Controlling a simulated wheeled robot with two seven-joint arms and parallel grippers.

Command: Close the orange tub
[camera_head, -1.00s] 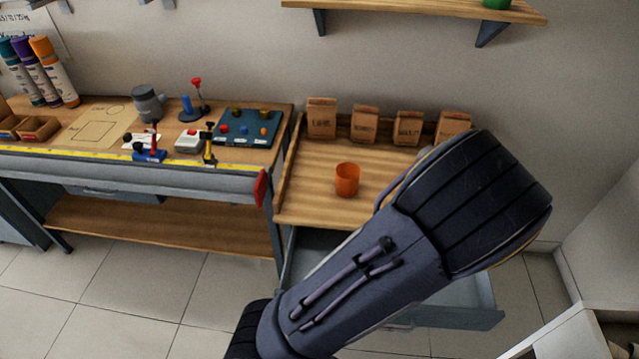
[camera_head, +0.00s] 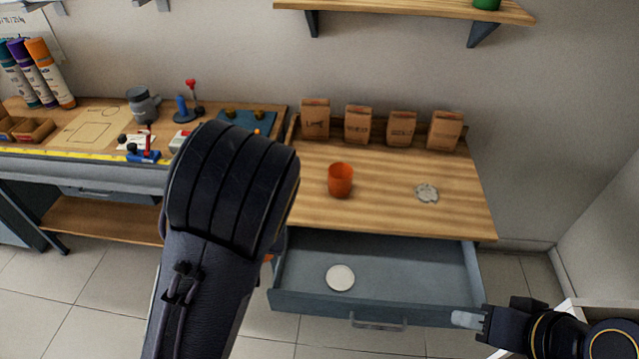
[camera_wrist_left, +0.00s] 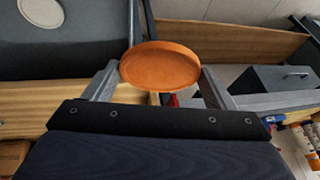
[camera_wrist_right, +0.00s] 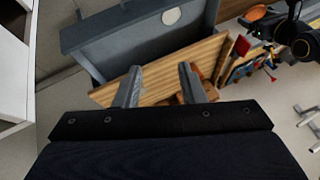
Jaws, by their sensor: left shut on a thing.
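The orange tub (camera_head: 341,181) stands upright and open-topped on the wooden bench top, left of its middle. An orange round lid (camera_wrist_left: 160,66) is held between the fingers of my left gripper (camera_wrist_left: 158,80) in the left wrist view. In the head view my left forearm hides that gripper, in front of the bench's left side; a sliver of orange shows beside the arm. The lid is away from the tub. My right gripper (camera_head: 470,320) is at lower right, in front of the open drawer. Its fingers (camera_wrist_right: 157,82) are apart and empty in the right wrist view.
The grey drawer (camera_head: 300,299) under the bench stands open with a white disc (camera_head: 340,278) in it. A small grey scalloped object (camera_head: 427,193) lies right of the tub. Several paper bags (camera_head: 402,129) line the back. A cluttered workbench (camera_head: 100,197) stands left.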

